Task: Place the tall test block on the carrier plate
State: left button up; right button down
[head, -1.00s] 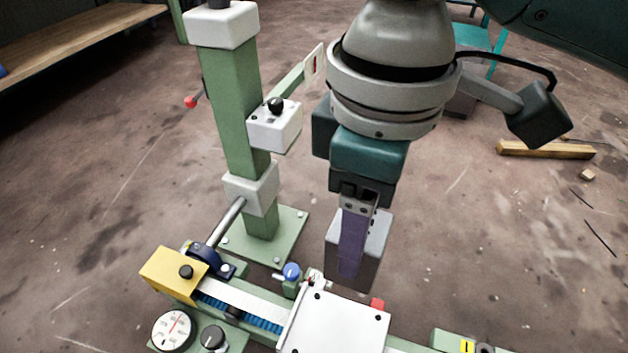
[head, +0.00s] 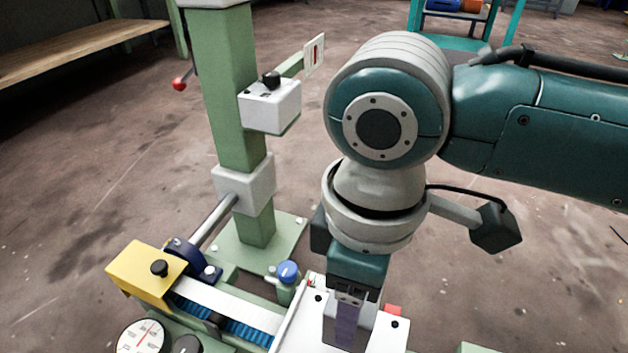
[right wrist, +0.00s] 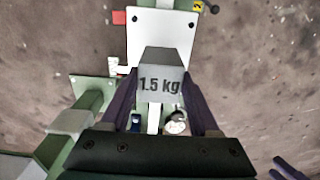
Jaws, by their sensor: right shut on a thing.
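The test block, grey and marked "1.5 kg" in the right wrist view (right wrist: 160,86), is between the two purple fingers of my right gripper (right wrist: 160,78). The gripper is shut on it. The plate also shows beyond the block in the right wrist view (right wrist: 165,30). I cannot tell whether the block touches the plate.
A green post (head: 235,100) with a white box (head: 268,108) stands left of my arm. A yellow block (head: 147,272), a blue knob (head: 288,271) and a dial (head: 141,337) lie along the rail. A red piece (head: 394,309) is at the plate's edge.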

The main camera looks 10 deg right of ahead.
jog(key=shift+w+f+b, duration=0.1)
jog(key=shift+f+b, duration=1.65)
jog(key=shift+f, duration=0.65)
jog(key=shift+r, duration=0.1)
jog(key=shift+c, duration=2.3)
grip_release()
jog(key=shift+f, duration=0.2)
jog(key=o, duration=0.3)
jog(key=shift+o, duration=0.2)
